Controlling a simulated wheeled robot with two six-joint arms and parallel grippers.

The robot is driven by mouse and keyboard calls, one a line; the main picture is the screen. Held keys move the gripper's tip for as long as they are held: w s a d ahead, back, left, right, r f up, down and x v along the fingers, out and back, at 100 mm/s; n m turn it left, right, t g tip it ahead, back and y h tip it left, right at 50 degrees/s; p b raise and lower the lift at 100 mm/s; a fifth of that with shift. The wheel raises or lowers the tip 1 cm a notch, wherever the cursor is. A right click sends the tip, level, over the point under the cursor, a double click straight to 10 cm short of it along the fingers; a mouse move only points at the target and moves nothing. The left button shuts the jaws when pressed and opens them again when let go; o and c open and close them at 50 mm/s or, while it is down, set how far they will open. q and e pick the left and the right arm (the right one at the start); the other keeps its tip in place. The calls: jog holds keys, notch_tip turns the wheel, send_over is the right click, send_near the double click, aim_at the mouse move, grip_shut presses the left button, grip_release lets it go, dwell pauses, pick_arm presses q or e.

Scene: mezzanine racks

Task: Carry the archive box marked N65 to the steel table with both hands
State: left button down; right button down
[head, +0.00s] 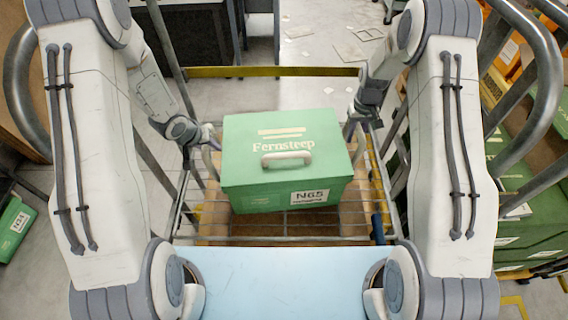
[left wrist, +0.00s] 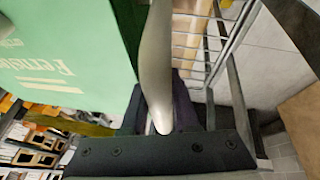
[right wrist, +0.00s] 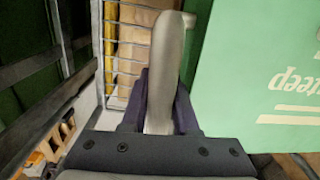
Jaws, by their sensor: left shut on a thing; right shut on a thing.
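The green archive box (head: 284,160) has a lid printed "Fernsteep", a pale top handle and a white label reading N65 on its near face. It appears level, above a wire-sided cart or cage (head: 270,238). My left gripper (head: 207,138) is shut on the grey side handle at the box's left; this handle (left wrist: 156,60) fills the middle of the left wrist view. My right gripper (head: 352,130) is shut on the opposite handle (right wrist: 166,60). The fingertips are partly hidden in the head view. I cannot clearly identify the steel table.
Metal rails flank both sides; a curved one (head: 538,95) stands at right, beside green boxes (head: 540,235). Another labelled green box (head: 14,228) is at far left. A yellow bar (head: 270,71) crosses beyond the box, with open floor and scattered papers behind.

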aim_at(359, 125)
pick_arm(q)
jog(key=shift+r, duration=0.2)
pick_arm(e)
jog(key=shift+r, duration=0.2)
